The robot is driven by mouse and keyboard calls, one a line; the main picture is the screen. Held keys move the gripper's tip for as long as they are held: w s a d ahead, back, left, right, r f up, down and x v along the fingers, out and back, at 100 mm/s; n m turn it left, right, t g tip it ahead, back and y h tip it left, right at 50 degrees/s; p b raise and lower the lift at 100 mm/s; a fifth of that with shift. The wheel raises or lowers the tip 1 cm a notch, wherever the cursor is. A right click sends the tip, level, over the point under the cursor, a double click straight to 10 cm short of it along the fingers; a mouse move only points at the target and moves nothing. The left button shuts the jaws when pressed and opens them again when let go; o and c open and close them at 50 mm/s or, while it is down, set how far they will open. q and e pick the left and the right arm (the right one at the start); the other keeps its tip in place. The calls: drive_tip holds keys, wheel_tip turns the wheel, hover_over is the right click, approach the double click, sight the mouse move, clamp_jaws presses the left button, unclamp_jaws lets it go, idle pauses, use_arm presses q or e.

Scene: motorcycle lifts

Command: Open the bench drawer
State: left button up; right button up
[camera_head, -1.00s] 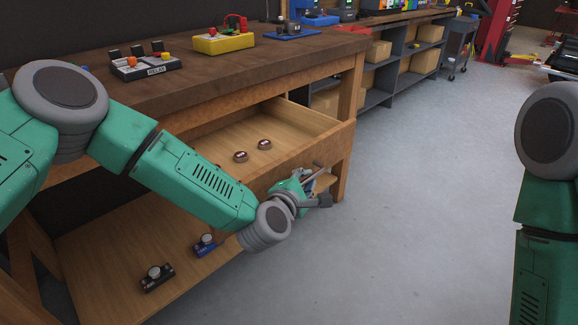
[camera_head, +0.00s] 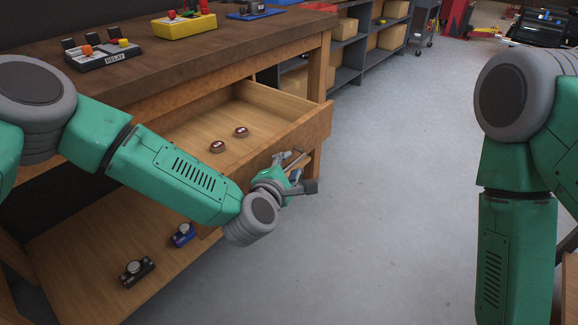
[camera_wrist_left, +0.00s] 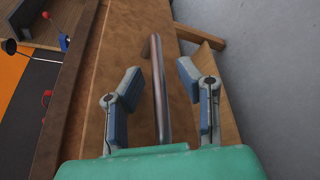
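The bench drawer (camera_head: 285,138) stands pulled out of the wooden bench (camera_head: 125,62), its inside showing. My left gripper (camera_head: 298,178) is at the handle, in front of the drawer. In the left wrist view its fingers (camera_wrist_left: 159,82) are spread, one on each side of the bar, with gaps visible. My right arm shows at the right; its gripper is out of view.
A relay box (camera_head: 103,54) and a yellow box (camera_head: 184,25) stand on the benchtop. Small devices lie on the lower shelf (camera_head: 85,255). Shelving with cardboard boxes (camera_head: 342,28) stands beyond the bench. The grey floor (camera_head: 400,150) to the right is clear.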

use_arm(q)
drive_tip(key=v, duration=1.2)
drive_tip(key=shift+f, duration=0.1)
